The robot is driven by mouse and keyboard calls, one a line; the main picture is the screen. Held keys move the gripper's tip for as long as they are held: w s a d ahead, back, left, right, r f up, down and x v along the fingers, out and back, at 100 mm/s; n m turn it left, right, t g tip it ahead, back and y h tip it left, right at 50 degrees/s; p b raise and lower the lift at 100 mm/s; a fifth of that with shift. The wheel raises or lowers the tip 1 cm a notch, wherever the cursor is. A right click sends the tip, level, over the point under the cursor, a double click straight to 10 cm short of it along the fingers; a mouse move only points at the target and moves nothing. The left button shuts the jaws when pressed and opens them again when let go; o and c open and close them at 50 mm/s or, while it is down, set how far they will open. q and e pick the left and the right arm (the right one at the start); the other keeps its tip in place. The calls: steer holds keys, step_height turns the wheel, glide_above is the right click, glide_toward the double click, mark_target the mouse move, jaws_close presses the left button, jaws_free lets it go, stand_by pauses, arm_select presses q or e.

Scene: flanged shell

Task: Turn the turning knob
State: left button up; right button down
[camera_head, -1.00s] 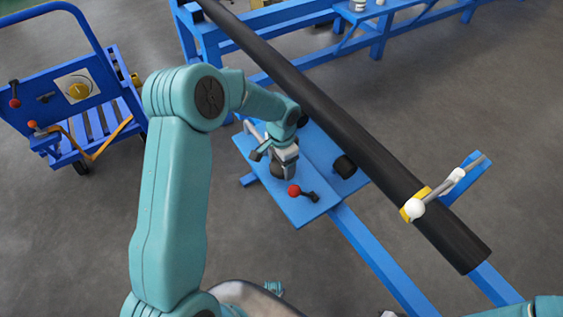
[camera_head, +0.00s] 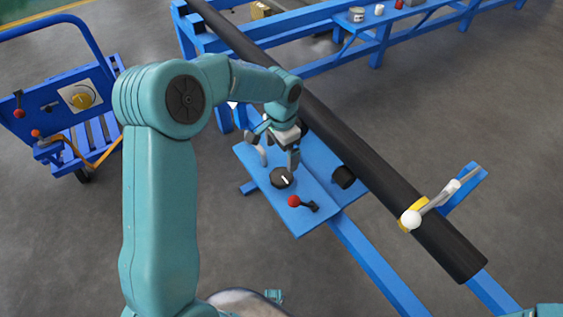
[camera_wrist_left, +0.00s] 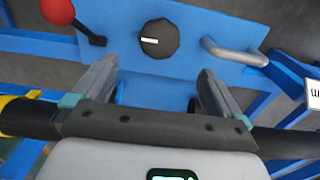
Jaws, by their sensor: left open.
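The turning knob (camera_head: 281,178) is a dark round knob with a white mark, on a blue panel (camera_head: 305,222). It also shows in the left wrist view (camera_wrist_left: 160,42), where the white mark lies nearly level. My left gripper (camera_head: 278,160) is open and empty, just above and behind the knob in the head view. In the left wrist view its two fingers (camera_wrist_left: 157,82) stand wide apart, with the knob beyond their tips and between their lines. I cannot tell the exact gap. The right gripper is not in view; only a bit of teal arm shows at the lower right.
A red-balled lever (camera_head: 295,201) sits close to the knob on the panel, and a grey bent handle (camera_wrist_left: 235,52) is on its other side. A long black pipe (camera_head: 400,185) runs behind the panel. A blue cart (camera_head: 60,110) stands at the left.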

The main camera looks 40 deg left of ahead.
arm_select(q)
step_height(320, 180, up, 6)
steer(key=shift+f+p, duration=0.1)
steer(key=shift+p, duration=0.2)
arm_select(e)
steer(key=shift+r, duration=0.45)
arm_select(q)
steer(key=shift+s+f, duration=0.1)
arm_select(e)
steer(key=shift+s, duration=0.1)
